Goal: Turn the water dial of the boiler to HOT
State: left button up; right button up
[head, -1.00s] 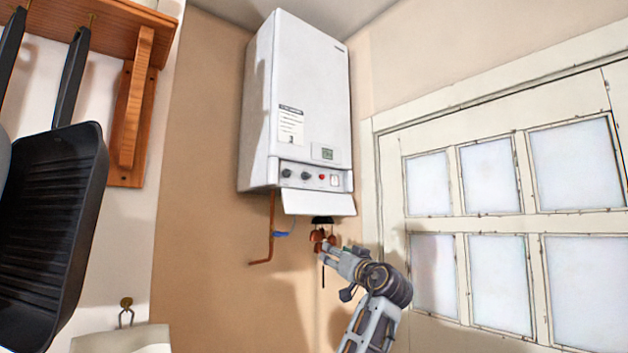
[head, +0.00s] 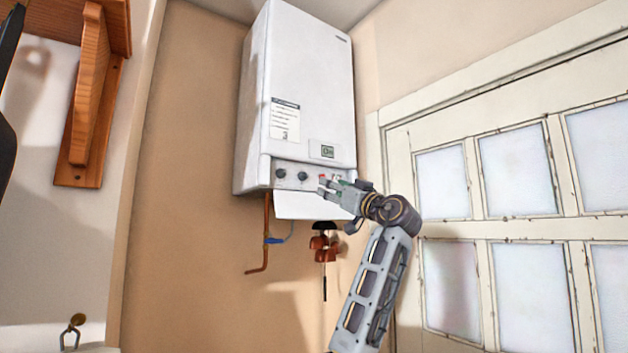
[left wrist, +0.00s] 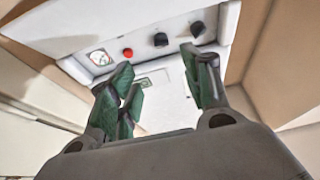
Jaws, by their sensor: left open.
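The white boiler (head: 300,90) hangs on the wall. Its control strip has two dark dials, a left one (head: 281,174) and a right one (head: 302,176), and a red button (head: 322,177). The labels are too small to read, so I cannot tell which dial is for water. My left gripper (head: 325,185) is open in front of the strip's right part, its fingers apart. In the left wrist view the dials appear beyond the right finger (left wrist: 197,29) and left of it (left wrist: 161,40). The gripper (left wrist: 155,75) appears empty and not around either dial.
A white flap (head: 305,206) hangs open under the strip, just below my gripper. A paned window (head: 517,170) is at right, a wooden shelf bracket (head: 90,100) at left.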

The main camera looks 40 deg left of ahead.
pick_arm(q)
jog(key=p, duration=0.5)
send_near(306, 176)
jog(key=x, duration=0.6)
jog(key=shift+s+r, duration=0.1)
jog(key=shift+r, duration=0.05)
jog(key=shift+x, duration=1.15)
pick_arm(e)
notch_tip(306, 176, up, 5)
jog(key=shift+s+r, duration=0.1)
jog(key=shift+s, duration=0.05)
pick_arm(q)
jog(key=c, duration=1)
jog(key=shift+c, duration=0.2)
